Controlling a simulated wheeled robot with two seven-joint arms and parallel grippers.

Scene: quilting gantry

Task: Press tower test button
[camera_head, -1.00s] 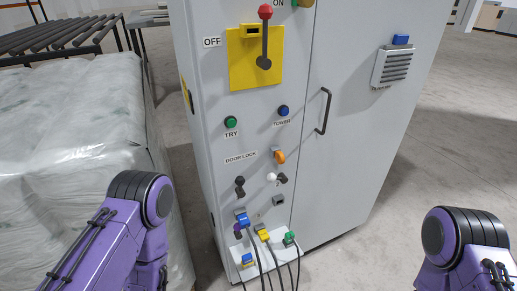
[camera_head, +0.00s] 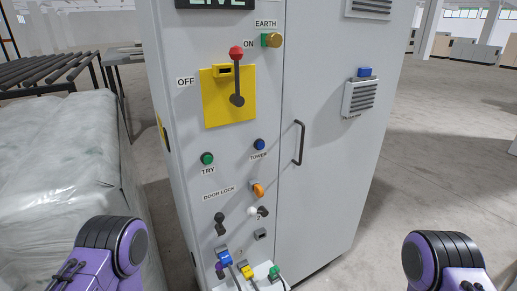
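The blue tower button (camera_head: 259,144) sits on the front of a grey cabinet (camera_head: 225,160), above a label reading TOWER. A green TRY button (camera_head: 207,158) is to its left. My two purple arms show at the lower left and lower right, both well apart from the cabinet front. Neither gripper's fingers are in view. Nothing covers the blue button.
A red-knobbed lever on a yellow plate (camera_head: 215,112) is above the buttons. An orange knob (camera_head: 258,190), dark switches and plugged cables are below. A door handle (camera_head: 299,143) protrudes at right. Wrapped stacks (camera_head: 55,150) stand left; floor at right is clear.

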